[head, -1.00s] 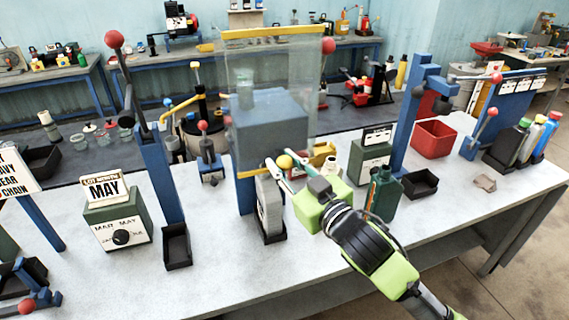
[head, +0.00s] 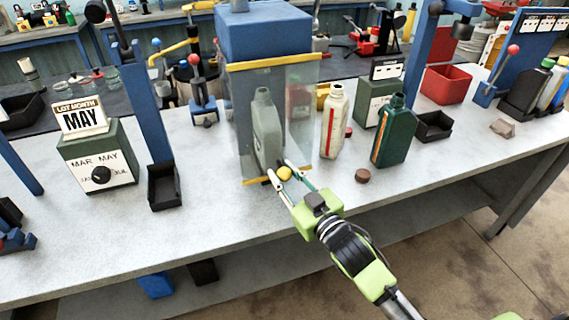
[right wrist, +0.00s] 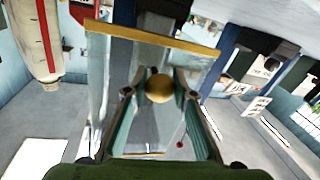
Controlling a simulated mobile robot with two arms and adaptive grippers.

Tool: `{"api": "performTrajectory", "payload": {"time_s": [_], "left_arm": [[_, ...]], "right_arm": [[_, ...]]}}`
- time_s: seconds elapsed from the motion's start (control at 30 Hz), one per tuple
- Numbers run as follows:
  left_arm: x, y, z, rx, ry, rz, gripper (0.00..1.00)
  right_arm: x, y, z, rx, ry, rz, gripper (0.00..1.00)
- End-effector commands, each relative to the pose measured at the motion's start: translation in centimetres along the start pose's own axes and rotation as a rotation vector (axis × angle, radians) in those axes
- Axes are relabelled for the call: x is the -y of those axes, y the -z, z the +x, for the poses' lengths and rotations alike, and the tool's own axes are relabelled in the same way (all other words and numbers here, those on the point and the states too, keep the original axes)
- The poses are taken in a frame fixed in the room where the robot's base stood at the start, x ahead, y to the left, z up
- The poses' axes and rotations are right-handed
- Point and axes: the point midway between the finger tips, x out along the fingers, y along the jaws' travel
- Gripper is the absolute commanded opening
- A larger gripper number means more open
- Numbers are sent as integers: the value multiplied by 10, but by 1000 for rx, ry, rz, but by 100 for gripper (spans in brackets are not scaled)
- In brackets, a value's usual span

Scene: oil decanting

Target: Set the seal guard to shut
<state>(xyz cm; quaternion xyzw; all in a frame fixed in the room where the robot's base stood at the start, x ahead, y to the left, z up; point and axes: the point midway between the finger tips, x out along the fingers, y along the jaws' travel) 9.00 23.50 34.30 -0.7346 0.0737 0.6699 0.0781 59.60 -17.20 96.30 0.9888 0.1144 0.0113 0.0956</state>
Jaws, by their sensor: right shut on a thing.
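The seal guard (head: 300,110) is a clear panel with yellow bars along its top and bottom edges. It hangs low in front of the blue sealing station (head: 262,35), its bottom bar near the table top. A grey-green bottle (head: 265,130) stands behind the panel and shows through it. A yellow ball knob (head: 285,173) sits at the guard's lower edge. My right gripper (head: 286,174) is shut on this knob, which also shows between the fingers in the right wrist view (right wrist: 159,88). My left gripper is not in view.
A cream bottle (head: 332,122) and a dark green bottle (head: 390,132) stand right of the guard, with a brown cap (head: 362,176) on the table. A green month box (head: 100,160) and a black tray (head: 164,188) are at left. The front table strip is clear.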

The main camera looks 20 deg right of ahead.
Motion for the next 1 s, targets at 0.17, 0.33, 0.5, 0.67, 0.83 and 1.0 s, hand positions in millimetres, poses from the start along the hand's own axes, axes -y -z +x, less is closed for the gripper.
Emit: {"api": "performTrajectory", "payload": {"time_s": [0.17, 0.33, 0.5, 0.67, 0.83, 1.0], "left_arm": [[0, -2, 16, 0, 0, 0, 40], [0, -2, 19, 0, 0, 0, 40], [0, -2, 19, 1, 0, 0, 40], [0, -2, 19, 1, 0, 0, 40], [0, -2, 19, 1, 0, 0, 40], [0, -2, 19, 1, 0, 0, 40]], "right_arm": [[6, -30, 0, 8, 1, 1, 0], [8, -37, 0, 6, 1, 0, 0], [8, -39, 0, 9, 2, 0, 0], [8, -40, -1, 12, 2, 1, 0], [8, -40, -1, 11, 2, 1, 42], [7, -37, 0, 5, 1, 0, 42]]}}
